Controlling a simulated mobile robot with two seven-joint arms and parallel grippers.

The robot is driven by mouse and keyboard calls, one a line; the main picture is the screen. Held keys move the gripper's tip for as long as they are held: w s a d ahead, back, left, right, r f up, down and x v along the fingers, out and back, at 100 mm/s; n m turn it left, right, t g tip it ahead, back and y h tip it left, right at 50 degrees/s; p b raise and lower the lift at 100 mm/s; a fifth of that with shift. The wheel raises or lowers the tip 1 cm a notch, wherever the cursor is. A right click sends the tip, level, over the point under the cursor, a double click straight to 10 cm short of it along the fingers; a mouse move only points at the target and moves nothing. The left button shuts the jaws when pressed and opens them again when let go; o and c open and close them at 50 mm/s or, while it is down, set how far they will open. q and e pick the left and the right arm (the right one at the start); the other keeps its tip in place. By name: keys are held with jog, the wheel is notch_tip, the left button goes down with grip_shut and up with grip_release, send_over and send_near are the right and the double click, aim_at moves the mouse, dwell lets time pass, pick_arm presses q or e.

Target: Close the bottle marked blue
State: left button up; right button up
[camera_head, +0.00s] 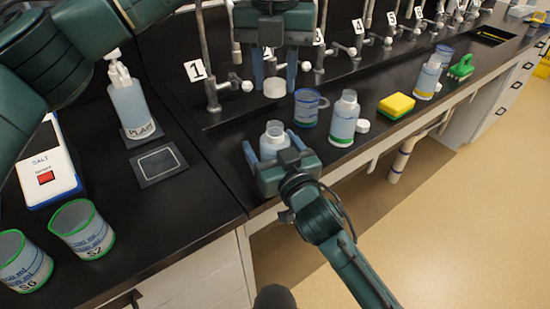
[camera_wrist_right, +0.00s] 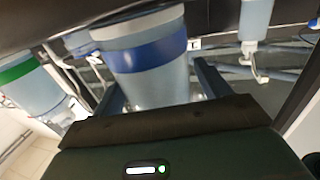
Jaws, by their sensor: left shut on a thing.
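The bottle with a blue band (camera_wrist_right: 150,55) stands uncapped at the bench's front edge; its open mouth shows in the head view (camera_head: 274,129). My right gripper (camera_head: 274,149) is low around this bottle, with a finger on either side and slight gaps visible. In the right wrist view the bottle stands between the fingers. My left gripper (camera_head: 275,78) is shut on a white cap (camera_head: 275,89), held above and slightly behind the bottle, apart from its mouth. The bottle's lower front is hidden by my right gripper in the head view.
A blue-rimmed beaker (camera_head: 308,107), a green-banded bottle (camera_head: 344,118) and a loose white cap (camera_head: 362,126) stand to the right. Beyond are a yellow sponge (camera_head: 397,105) and another bottle (camera_head: 428,78). Numbered taps (camera_head: 212,85) line the back. A pump bottle (camera_head: 129,105) stands left.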

jog(key=c, duration=1.4)
pick_arm(q)
send_over(275, 125)
jog(key=shift+f, duration=2.5)
pick_arm(e)
jog(key=shift+o, duration=0.2)
pick_arm(q)
jog(key=shift+f, duration=0.1)
jog(key=shift+f, duration=0.75)
jog(key=shift+f, duration=0.6)
